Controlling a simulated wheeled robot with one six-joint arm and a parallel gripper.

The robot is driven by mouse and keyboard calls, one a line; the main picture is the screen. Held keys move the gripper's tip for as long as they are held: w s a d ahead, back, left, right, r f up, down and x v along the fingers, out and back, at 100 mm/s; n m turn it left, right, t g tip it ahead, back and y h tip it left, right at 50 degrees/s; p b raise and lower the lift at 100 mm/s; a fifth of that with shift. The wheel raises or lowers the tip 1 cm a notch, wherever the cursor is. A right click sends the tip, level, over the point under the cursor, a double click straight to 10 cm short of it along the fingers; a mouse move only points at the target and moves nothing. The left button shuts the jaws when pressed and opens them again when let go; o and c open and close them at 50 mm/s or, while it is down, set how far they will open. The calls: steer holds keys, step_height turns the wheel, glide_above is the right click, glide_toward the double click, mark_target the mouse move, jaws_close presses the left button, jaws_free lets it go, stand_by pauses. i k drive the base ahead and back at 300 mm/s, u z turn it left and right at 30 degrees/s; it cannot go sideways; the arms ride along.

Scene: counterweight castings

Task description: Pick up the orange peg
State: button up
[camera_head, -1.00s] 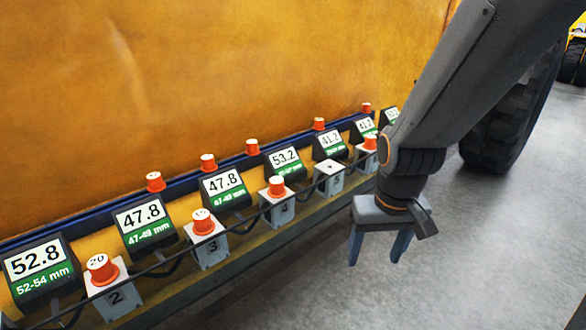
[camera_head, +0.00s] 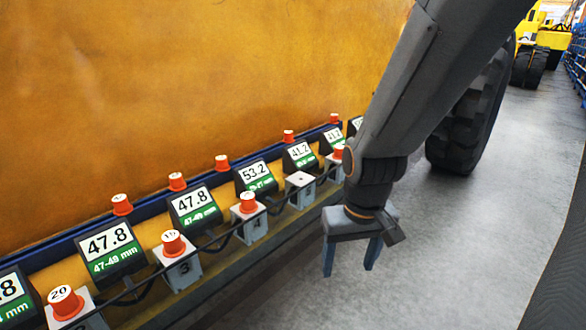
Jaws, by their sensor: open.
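Several orange pegs with pale tops stand along the yellow casting; the view does not settle which one is meant. In the front row, one marked 20 (camera_head: 65,302) is at the lower left, one marked 19 (camera_head: 173,243) stands on block 3, one (camera_head: 248,202) stands on block 4, and one (camera_head: 339,152) is close left of my arm. Smaller ones stand behind the displays, such as one (camera_head: 122,204) at the left and one (camera_head: 222,162) farther along. My gripper (camera_head: 349,262) hangs open and empty, fingers down, over the floor right of the row, apart from every peg.
Digital displays (camera_head: 110,248) with green range labels line the casting (camera_head: 200,100). A block (camera_head: 299,180) between two pegged blocks bears no peg. A dark cable runs along the blocks. A large tyre (camera_head: 470,115) stands behind my arm. Grey floor (camera_head: 450,240) is clear at right.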

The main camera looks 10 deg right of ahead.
mark_target(121, 204)
steer(key=u, duration=1.85)
steer(key=k, duration=1.15)
steer(key=z, duration=0.5)
steer(key=i, duration=1.2)
steer(key=u, duration=0.4)
steer(key=i, duration=0.55)
steer(key=u, duration=0.55)
